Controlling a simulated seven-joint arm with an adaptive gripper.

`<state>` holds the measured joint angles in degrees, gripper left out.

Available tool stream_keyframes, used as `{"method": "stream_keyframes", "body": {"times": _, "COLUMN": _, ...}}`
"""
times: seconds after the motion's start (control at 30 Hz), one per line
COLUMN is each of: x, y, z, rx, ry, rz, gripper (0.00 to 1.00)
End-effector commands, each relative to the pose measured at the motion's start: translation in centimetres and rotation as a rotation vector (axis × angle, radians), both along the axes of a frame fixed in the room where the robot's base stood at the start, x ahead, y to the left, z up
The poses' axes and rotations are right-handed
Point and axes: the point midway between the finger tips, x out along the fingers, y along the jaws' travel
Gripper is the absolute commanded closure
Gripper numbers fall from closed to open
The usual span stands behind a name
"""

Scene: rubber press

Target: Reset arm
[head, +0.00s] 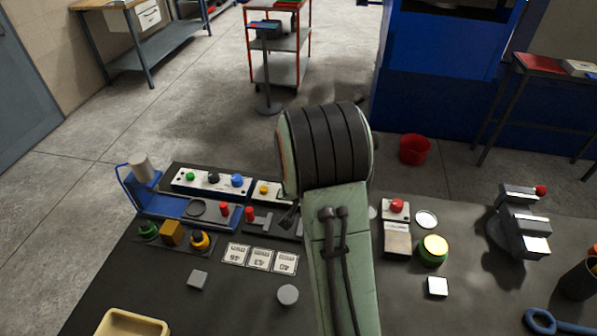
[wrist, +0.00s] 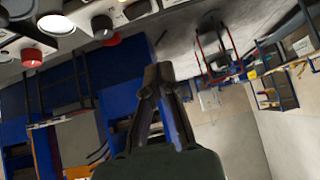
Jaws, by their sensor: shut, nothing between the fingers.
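My arm (head: 345,255) rises from the bottom of the head view over the middle of the dark bench, with its thick black-banded joint (head: 325,150) uppermost. It hides part of the bench behind it. My gripper (wrist: 158,75) shows in the wrist view with its two dark fingers together at the tips and nothing between them. In the head view the gripper is mostly hidden behind the arm; a small dark part shows at the arm's left side. The gripper appears clear of the bench objects.
A button panel (head: 212,182) and blue stand (head: 145,188) are left of the arm. Number cards (head: 260,259) and a grey disc (head: 288,295) lie nearer. Right are a red-button box (head: 396,210), a green-yellow cylinder (head: 433,250) and a vise (head: 520,222). A red bucket (head: 414,149) stands beyond.

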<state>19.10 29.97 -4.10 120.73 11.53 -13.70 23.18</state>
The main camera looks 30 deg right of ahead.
Motion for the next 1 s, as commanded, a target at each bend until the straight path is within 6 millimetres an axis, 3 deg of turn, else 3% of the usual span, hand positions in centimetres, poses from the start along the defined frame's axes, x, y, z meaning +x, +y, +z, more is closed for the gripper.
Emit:
{"method": "stream_keyframes", "body": {"times": 0.23, "x": 0.1, "y": 0.2, "z": 0.0, "rx": 0.000, "ry": 0.000, "rz": 0.004, "gripper": 1.00}}
{"method": "stream_keyframes", "body": {"times": 0.33, "x": 1.1, "y": 1.1, "z": 1.8, "rx": -0.012, "ry": -0.037, "rz": 0.029, "gripper": 1.00}}
{"method": "stream_keyframes", "body": {"times": 0.47, "x": 2.9, "y": 4.0, "z": 8.8, "rx": -0.046, "ry": -0.179, "rz": 0.099, "gripper": 1.00}}
{"method": "stream_keyframes", "body": {"times": 0.5, "x": 3.0, "y": 5.8, "z": 11.6, "rx": -0.044, "ry": -0.231, "rz": 0.134, "gripper": 1.00}}
{"method": "stream_keyframes", "body": {"times": 0.57, "x": 2.0, "y": 8.8, "z": 14.7, "rx": -0.018, "ry": -0.264, "rz": 0.191, "gripper": 1.00}}
{"method": "stream_keyframes", "body": {"times": 0.63, "x": -0.4, "y": 12.6, "z": 16.9, "rx": 0.027, "ry": -0.243, "rz": 0.273, "gripper": 1.00}}
{"method": "stream_keyframes", "body": {"times": 0.73, "x": -5.8, "y": 17.8, "z": 17.6, "rx": 0.093, "ry": -0.122, "rz": 0.422, "gripper": 1.00}}
{"method": "stream_keyframes", "body": {"times": 0.83, "x": -12.9, "y": 22.0, "z": 15.7, "rx": 0.145, "ry": 0.095, "rz": 0.596, "gripper": 1.00}}
{"method": "stream_keyframes", "body": {"times": 0.9, "x": -17.5, "y": 23.4, "z": 13.7, "rx": 0.173, "ry": 0.268, "rz": 0.694, "gripper": 1.00}}
{"method": "stream_keyframes", "body": {"times": 1.0, "x": -22.9, "y": 24.2, "z": 11.3, "rx": 0.220, "ry": 0.513, "rz": 0.792, "gripper": 1.00}}
